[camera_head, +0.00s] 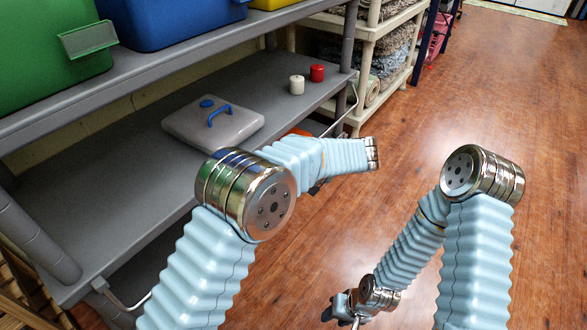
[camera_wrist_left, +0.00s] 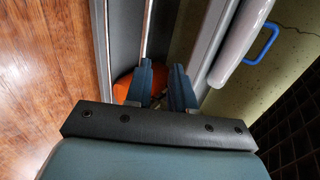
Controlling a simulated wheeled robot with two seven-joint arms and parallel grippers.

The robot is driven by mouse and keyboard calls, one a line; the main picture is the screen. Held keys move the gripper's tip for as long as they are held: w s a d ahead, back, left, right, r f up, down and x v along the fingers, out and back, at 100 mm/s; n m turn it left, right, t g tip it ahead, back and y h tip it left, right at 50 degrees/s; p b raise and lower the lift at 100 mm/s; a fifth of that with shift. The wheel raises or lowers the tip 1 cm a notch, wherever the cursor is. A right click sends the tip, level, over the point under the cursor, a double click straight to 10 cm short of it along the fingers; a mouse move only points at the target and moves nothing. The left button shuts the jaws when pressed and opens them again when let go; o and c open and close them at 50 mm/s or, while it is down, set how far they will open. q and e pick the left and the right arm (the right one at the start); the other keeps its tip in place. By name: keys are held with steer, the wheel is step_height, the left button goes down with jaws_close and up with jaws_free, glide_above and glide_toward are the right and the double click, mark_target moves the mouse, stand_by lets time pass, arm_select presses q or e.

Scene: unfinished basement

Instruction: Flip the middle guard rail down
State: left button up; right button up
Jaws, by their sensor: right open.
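The middle guard rail (camera_head: 340,121) is a thin metal rod along the front of the grey middle shelf (camera_head: 85,185). Its bent right end stands up by the right post, and its left end shows near the lower left post. My left arm covers its middle. In the left wrist view the rail (camera_wrist_left: 148,30) runs down to the left fingertip. My left gripper (camera_wrist_left: 161,65) is open, its fingertips apart and close to the rail; I cannot tell whether they touch it. In the head view it is mostly hidden behind its arm. My right gripper (camera_head: 341,313) is open, low over the floor, away from the shelf.
On the middle shelf are a grey lidded box with blue handle (camera_head: 213,122), a white candle (camera_head: 297,85) and a red candle (camera_head: 317,73). Green (camera_head: 50,60) and blue (camera_head: 170,22) bins stand above. An orange thing (camera_wrist_left: 123,88) lies below. Wood floor (camera_head: 520,90) at right is clear.

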arm_select(q)
steer(key=shift+o, duration=1.1)
steer(key=shift+r, duration=0.1)
steer(key=p+v, duration=0.2)
steer(key=v, duration=1.1)
steer(key=shift+s+d+r+p, duration=0.2)
steer(key=shift+r+p, duration=0.05)
steer(key=shift+p, duration=0.05)
steer(key=shift+s+d, duration=0.1)
